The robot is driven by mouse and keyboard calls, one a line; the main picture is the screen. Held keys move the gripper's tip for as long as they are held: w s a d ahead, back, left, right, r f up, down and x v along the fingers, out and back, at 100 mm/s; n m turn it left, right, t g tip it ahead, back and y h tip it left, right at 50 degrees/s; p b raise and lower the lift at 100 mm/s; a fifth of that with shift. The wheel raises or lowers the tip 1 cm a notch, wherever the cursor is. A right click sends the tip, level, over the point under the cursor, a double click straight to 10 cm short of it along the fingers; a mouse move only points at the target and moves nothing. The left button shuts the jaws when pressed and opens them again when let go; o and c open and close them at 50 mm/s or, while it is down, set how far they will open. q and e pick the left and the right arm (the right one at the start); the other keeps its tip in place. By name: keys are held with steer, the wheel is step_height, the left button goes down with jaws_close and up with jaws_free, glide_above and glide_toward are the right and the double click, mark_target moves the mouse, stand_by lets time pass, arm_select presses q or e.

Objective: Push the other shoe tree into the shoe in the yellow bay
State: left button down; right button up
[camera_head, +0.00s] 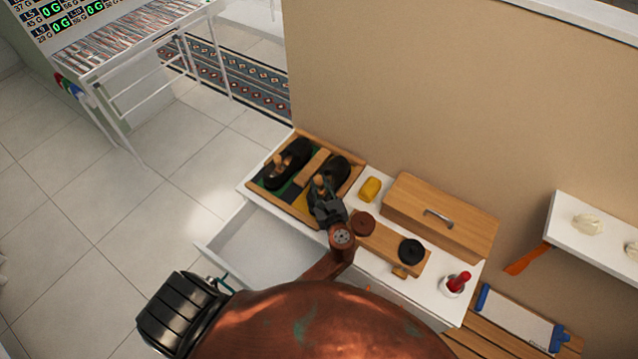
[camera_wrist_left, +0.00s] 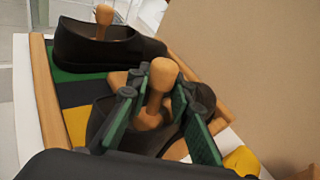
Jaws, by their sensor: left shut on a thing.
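In the head view, my left gripper (camera_head: 322,192) is over the right-hand black shoe (camera_head: 338,166) in the wooden tray. In the left wrist view, its green-padded fingers (camera_wrist_left: 155,100) are shut around the wooden shoe tree (camera_wrist_left: 162,75), whose round knob stands up between them. The tree's lower part is at the shoe's opening; the fingers hide how deep it sits. A yellow strip (camera_wrist_left: 76,126) of the tray floor shows beside this shoe. The other black shoe (camera_wrist_left: 110,50) has a shoe tree (camera_wrist_left: 104,18) standing in it. My right gripper is not in view.
A yellow object (camera_head: 370,189) lies right of the tray (camera_head: 352,180). A wooden box with a handle (camera_head: 440,215), a brown round tin (camera_head: 362,223), a black round tin (camera_head: 411,251) and a red-handled item (camera_head: 459,281) stand farther right. An open drawer (camera_head: 255,245) lies in front.

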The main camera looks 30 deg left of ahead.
arm_select(q)
steer(key=shift+d+p, duration=0.15)
steer(key=shift+p, duration=0.2)
stand_by(0.6)
steer(key=c, duration=1.7)
jaws_free()
steer(key=shift+c, duration=0.2)
steer(key=shift+o, duration=0.4)
steer(key=shift+o, duration=0.2)
steer(key=shift+s, duration=0.1)
steer(key=o, duration=0.4)
steer(key=shift+o, duration=0.2)
steer(key=shift+r, duration=0.1)
